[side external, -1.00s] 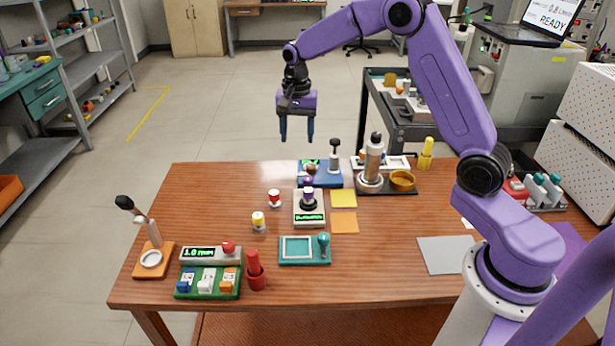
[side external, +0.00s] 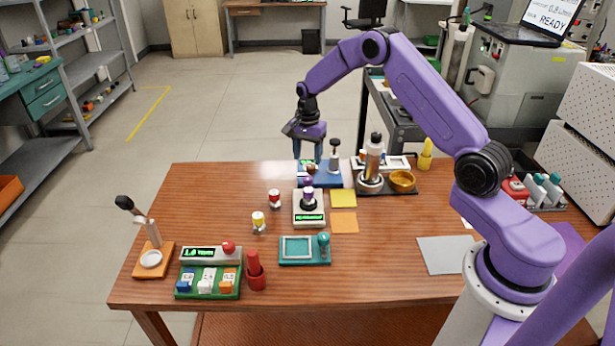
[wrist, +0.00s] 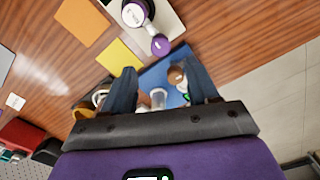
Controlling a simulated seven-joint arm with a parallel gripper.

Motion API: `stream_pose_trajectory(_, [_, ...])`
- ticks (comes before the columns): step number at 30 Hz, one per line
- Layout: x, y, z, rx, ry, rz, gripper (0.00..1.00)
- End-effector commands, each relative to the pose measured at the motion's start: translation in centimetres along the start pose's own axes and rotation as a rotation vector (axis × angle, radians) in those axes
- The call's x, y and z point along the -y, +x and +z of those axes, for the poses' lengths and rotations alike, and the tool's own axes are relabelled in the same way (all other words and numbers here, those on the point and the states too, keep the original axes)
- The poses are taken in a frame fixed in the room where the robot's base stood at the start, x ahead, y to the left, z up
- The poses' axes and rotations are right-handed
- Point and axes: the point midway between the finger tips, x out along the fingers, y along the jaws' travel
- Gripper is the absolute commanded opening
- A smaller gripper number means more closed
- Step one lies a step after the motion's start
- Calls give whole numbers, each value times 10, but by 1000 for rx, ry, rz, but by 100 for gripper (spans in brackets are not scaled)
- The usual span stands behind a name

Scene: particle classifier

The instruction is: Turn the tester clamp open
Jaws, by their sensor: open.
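The tester, which I take to be the blue-based device (side external: 328,181), stands at the table's far edge. An upright post with a black knob (side external: 334,156) rises at its right. A small brown part (wrist: 176,77) and a pale cylinder (wrist: 158,97) show on it in the wrist view. My gripper (side external: 309,158) is open and empty, pointing down above the tester's left part, with its fingers apart. In the wrist view the blue base shows between and beyond the fingers (wrist: 160,70). The fingers hide part of the tester, and I cannot tell the clamp's position.
A scale (side external: 308,218) holding a purple-banded vial (side external: 308,198) stands just in front. A dark tray with a tall cylinder (side external: 373,160) and a yellow bowl (side external: 403,181) is at the right. Yellow (side external: 343,198) and orange (side external: 344,222) squares lie flat nearby.

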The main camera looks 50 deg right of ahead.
Motion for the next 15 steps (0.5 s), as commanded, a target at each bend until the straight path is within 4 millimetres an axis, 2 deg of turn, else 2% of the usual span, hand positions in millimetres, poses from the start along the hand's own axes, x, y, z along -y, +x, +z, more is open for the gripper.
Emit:
stream_pose_trajectory(1, [0, 11, 0, 1, 0, 3, 59])
stream_pose_trajectory(6, [-1, 43, 0, 1, 1, 3, 59])
stream_pose_trajectory(15, [0, 78, 0, 0, 0, 0, 59])
